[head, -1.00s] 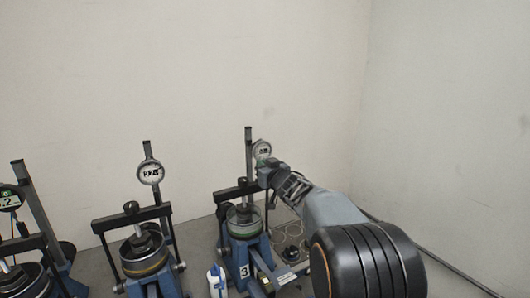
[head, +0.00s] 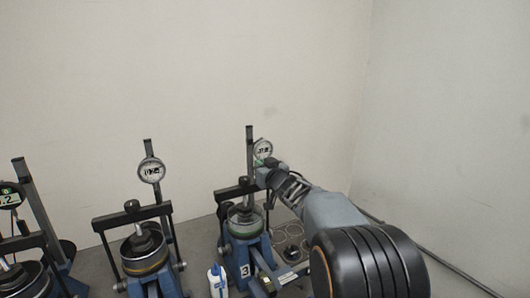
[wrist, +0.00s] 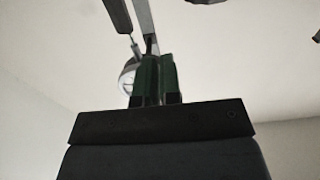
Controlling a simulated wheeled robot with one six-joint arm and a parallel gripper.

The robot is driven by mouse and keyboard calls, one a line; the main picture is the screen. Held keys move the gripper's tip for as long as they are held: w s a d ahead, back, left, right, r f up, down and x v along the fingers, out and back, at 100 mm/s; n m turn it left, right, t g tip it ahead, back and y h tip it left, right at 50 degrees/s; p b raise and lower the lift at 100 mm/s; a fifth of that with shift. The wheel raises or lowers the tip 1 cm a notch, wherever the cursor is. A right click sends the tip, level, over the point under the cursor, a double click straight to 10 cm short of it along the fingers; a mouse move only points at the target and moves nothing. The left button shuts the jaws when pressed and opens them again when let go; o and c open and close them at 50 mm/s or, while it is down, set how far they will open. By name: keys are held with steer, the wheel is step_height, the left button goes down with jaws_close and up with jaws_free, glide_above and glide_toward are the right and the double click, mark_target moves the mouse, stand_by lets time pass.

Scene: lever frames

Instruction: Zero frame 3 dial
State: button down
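Frame 3 (head: 240,252) is a blue lever frame with a "3" label, right of centre in the head view. Its round dial (head: 264,147) sits on a grey upright post (head: 250,150); its reading is too small to read. My gripper (head: 259,163) is just below the dial's face, its green tips close to the lower rim. In the wrist view my gripper's green fingers (wrist: 156,73) stand side by side, with no object seen between them. Part of a round dial (wrist: 128,78) shows behind the left finger. I cannot tell whether the tips touch the dial.
A second frame (head: 145,256) with its own dial (head: 151,171) stands to the left. A white bottle (head: 217,282) stands beside frame 3. Walls close in behind and right.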

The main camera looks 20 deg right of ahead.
steer(key=shift+s+d+f, duration=0.1)
steer(key=shift+s+f, duration=0.1)
steer(key=shift+s, duration=0.65)
steer(key=shift+s+d+f, duration=0.1)
steer(key=shift+s+f, duration=0.1)
steer(key=shift+s, duration=0.65)
steer(key=shift+s+d+f, duration=0.1)
steer(key=shift+s+f, duration=0.1)
steer(key=shift+s, duration=0.65)
steer(key=s+d+f+m+g+h, duration=0.3)
steer(key=s+d+f+g+h, duration=0.25)
steer(key=s+f+g, duration=0.4)
steer(key=s+a+f+g+y, duration=0.1)
steer(key=s+a+f+g, duration=0.1)
steer(key=s+a, duration=0.6)
steer(key=s+a+f+n+g+y, duration=0.1)
steer(key=s+a+f+y, duration=0.1)
steer(key=s+a, duration=0.5)
steer(key=shift+s+a+f+n+g, duration=0.3)
steer(key=shift+s+a+f+g, duration=0.1)
steer(key=shift+s, duration=0.8)
